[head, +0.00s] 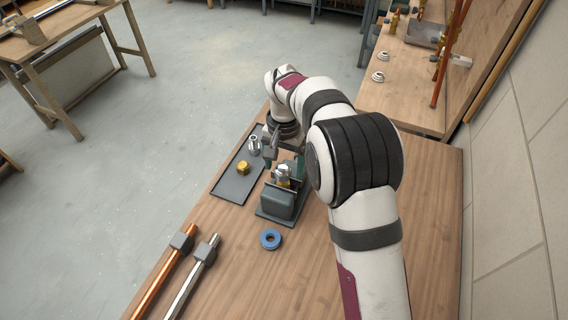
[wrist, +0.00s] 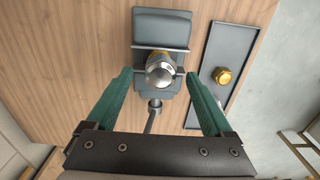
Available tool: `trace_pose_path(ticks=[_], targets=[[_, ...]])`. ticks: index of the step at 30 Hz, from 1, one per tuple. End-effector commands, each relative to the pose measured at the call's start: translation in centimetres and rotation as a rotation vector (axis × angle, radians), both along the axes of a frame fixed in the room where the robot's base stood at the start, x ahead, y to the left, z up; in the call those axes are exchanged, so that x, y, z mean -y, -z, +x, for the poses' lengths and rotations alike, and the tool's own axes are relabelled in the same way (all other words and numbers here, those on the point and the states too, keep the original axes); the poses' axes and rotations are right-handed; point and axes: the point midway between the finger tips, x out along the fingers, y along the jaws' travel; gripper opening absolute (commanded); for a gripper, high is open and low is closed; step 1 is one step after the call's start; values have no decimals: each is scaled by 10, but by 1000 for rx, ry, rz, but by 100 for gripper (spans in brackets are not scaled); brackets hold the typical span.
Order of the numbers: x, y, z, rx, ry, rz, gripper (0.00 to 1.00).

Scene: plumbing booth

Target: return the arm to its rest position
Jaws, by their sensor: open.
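My gripper (wrist: 157,103) is open, with its two green fingers spread apart in the wrist view. Between and beyond the fingertips is a silver fitting with a brass part (wrist: 160,70), held in a grey-green vise (wrist: 162,30). I see no contact between the fingers and the fitting. In the head view my arm reaches over the wooden bench, and the gripper (head: 270,148) is partly hidden near the vise (head: 277,203). The silver and brass fitting (head: 283,174) shows upright in the vise there.
A dark tray (head: 232,188) left of the vise holds a brass nut (head: 243,168) and a silver fitting (head: 254,146). A blue tape roll (head: 270,239), a copper pipe (head: 163,273) and a steel pipe (head: 192,276) lie nearer. A wall (head: 520,190) stands at right.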

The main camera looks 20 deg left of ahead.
Motion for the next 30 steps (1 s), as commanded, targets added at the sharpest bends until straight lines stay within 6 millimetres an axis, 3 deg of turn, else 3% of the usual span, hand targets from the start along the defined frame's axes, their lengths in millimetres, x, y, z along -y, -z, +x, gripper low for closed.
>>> trace_pose_path(ticks=[20,30], targets=[[0,0,0,0,1,0,100],[0,-35,0,1,1,1,100]])
